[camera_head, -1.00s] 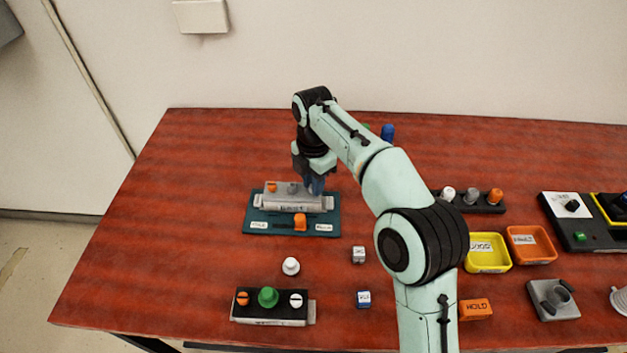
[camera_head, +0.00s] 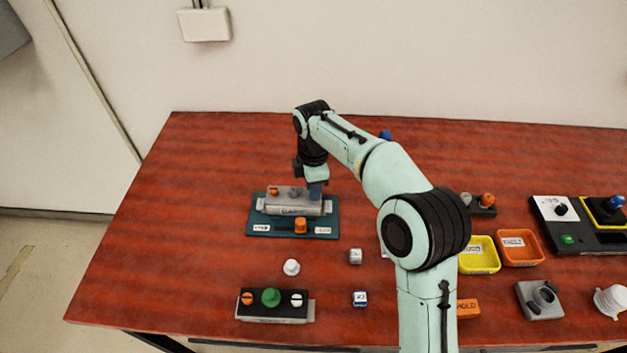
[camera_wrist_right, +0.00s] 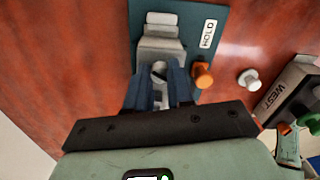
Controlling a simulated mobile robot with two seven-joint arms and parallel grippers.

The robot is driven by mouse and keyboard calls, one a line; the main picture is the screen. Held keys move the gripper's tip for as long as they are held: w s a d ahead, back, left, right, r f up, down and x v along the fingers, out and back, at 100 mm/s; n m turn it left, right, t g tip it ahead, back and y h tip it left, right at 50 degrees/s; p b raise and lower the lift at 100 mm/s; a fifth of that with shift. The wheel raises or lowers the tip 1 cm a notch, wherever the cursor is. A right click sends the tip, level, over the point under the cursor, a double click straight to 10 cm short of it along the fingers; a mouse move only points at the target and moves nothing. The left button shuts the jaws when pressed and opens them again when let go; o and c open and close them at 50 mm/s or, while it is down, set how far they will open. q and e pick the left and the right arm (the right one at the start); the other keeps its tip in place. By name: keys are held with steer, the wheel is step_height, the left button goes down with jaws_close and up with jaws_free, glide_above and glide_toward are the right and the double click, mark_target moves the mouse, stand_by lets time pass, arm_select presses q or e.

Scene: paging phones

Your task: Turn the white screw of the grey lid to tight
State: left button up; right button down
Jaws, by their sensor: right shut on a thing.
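The grey lid (camera_head: 296,209) sits on a teal plate (camera_head: 256,229), an orange knob (camera_head: 300,226) in front of it. An orange screw (camera_head: 274,192) and a grey knob are on its left and middle. My right gripper (camera_head: 315,190) points down at the lid's right end and covers that spot in the head view. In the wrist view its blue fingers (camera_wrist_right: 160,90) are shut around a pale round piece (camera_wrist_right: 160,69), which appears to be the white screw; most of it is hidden. The lid also shows there (camera_wrist_right: 160,45). My left gripper is out of view.
A black-topped unit (camera_head: 275,306) with a green knob stands in front, a loose white knob (camera_head: 291,267) behind it. The table's left side is clear.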

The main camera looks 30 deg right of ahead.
steer(key=m+p, duration=0.1)
steer(key=m, duration=0.1)
steer(key=shift+r+m+p, duration=0.1)
steer(key=shift+m+p, duration=0.2)
steer(key=shift+m, duration=0.1)
steer(key=m+p, duration=0.1)
steer(key=m, duration=0.2)
steer(key=shift+m, duration=0.3)
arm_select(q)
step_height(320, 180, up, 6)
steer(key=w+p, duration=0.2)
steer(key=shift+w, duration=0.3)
arm_select(e)
steer(key=m, duration=0.5)
steer(key=shift+m, duration=0.3)
steer(key=c, duration=1)
jaws_free()
